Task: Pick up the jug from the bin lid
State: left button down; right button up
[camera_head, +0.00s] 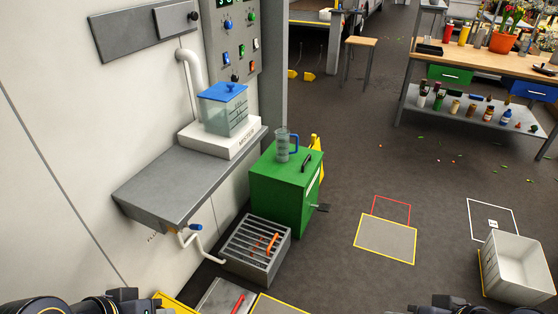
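The jug (283,146) is a small, clear, bluish measuring jug with a blue handle. It stands upright on the lid (270,172) of the green bin (277,200), beside the lid's dark handle. Dark parts of my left arm show at the bottom left edge, and dark parts of my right arm show at the bottom right edge. Both are cut off by the frame and far from the jug. I cannot make out fingertips on either arm. Nothing is seen touching the jug.
A grey wall shelf (165,190) left of the bin holds a blue-lidded tank (224,112) on a white base. A slatted crate (247,268) stands in front of the bin. A white bin (518,268) is at right. Floor right of the green bin is mostly clear.

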aim_at(287, 146)
jog(key=i+l+u, duration=0.1)
jog(key=u, duration=1.1)
jog(key=i+l+u, duration=0.3)
jog(key=l, duration=0.15)
jog(key=l+u, duration=0.25)
jog(key=l, duration=0.2)
jog(key=i+l+u, duration=0.1)
jog(key=l+u, duration=0.2)
jog(key=l, duration=0.25)
jog(key=l+u, duration=0.3)
jog(key=l, duration=0.2)
jog(key=l+u, duration=0.1)
jog(key=l, duration=2.3)
